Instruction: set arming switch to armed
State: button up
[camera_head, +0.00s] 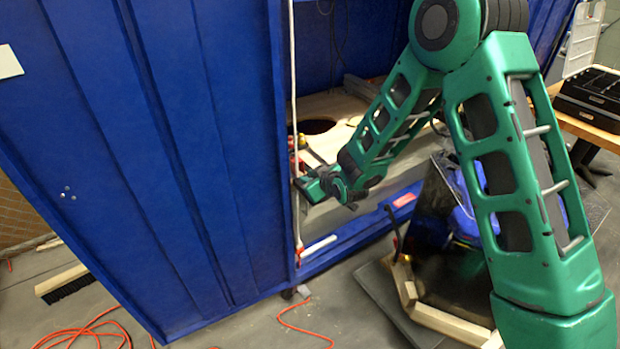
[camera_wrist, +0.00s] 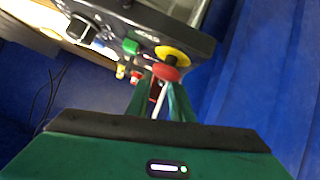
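In the wrist view a dark control panel (camera_wrist: 115,28) crosses the top, tilted. It carries a red mushroom button on a yellow ring (camera_wrist: 172,62), a green part (camera_wrist: 131,46) and a dark knob (camera_wrist: 78,28). Small red and yellow parts stick out along its lower edge. I cannot tell which part is the arming switch. My gripper (camera_wrist: 160,100) points at the panel near the red button, its two green fingers apart with a gap between them. Whether it touches anything is unclear. In the head view my gripper (camera_head: 307,187) is at the blue enclosure's opening.
The blue enclosure wall (camera_head: 150,150) fills the left, with a thin white upright (camera_head: 294,120) along the opening's edge. An orange cable (camera_head: 95,332) lies on the floor. A black case (camera_head: 592,95) sits on a table at right.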

jog(key=shift+a, duration=0.1)
jog(key=shift+s+r, duration=0.1)
jog(key=shift+s, duration=0.05)
jog(key=v, duration=1)
jog(key=shift+d, duration=0.3)
jog(key=shift+s, duration=0.1)
